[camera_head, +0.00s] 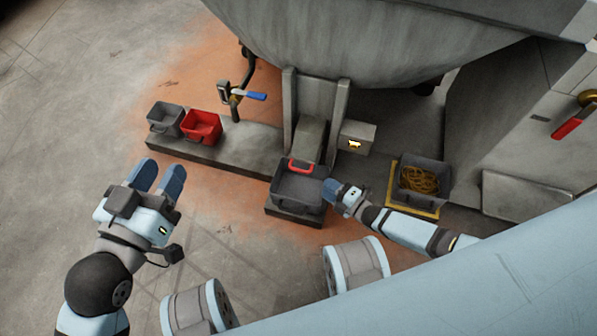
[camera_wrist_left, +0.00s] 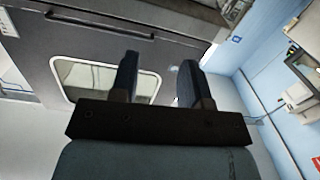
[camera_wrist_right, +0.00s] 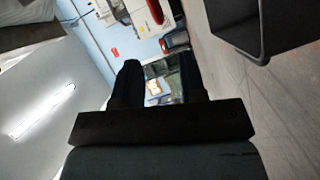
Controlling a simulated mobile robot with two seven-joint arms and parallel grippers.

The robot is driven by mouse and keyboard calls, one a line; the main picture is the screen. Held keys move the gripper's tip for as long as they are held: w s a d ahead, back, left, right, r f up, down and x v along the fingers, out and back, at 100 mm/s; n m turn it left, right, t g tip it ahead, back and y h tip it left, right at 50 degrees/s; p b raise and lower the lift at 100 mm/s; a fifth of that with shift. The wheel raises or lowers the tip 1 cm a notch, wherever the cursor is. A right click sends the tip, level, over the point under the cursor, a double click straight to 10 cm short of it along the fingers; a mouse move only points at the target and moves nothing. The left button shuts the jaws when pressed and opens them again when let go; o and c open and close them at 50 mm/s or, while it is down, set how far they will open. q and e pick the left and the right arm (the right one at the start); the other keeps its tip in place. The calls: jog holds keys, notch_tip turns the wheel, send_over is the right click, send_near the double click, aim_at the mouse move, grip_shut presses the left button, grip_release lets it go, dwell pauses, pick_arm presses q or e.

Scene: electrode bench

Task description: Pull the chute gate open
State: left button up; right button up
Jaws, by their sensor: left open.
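The chute (camera_head: 311,136) comes down between two grey posts under the big grey vessel. A red handle (camera_head: 300,166) shows at its lower end, above the back rim of a dark grey bin (camera_head: 298,205); I take it as the gate's handle. The gate plate itself is hard to make out. My right gripper (camera_head: 330,189) is beside the bin's right rim, a little right of and nearer than the handle, not touching it. Its fingers stand apart and empty in the right wrist view (camera_wrist_right: 161,85). My left gripper (camera_head: 157,179) is open and empty, well left of the chute.
A grey bin (camera_head: 165,118) and a red bin (camera_head: 203,125) stand on the ledge at left, near a blue-handled valve (camera_head: 249,95). A bin with yellowish coils (camera_head: 420,165) stands right of the chute. A small box (camera_head: 356,138) is by the right post.

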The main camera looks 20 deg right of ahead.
aim_at(300, 170)
jog(key=b+x, duration=0.4)
jog(key=x, duration=0.7)
jog(key=shift+f, duration=0.15)
jog(key=shift+w+a, duration=0.2)
jog(key=shift+w, duration=0.2)
pick_arm(q)
jog(key=w+m, duration=0.1)
jog(key=w+a+m+t+h, duration=0.1)
jog(key=m, duration=0.1)
jog(key=shift+a+r, duration=0.2)
jog(key=shift+r, duration=0.1)
pick_arm(e)
grip_shut()
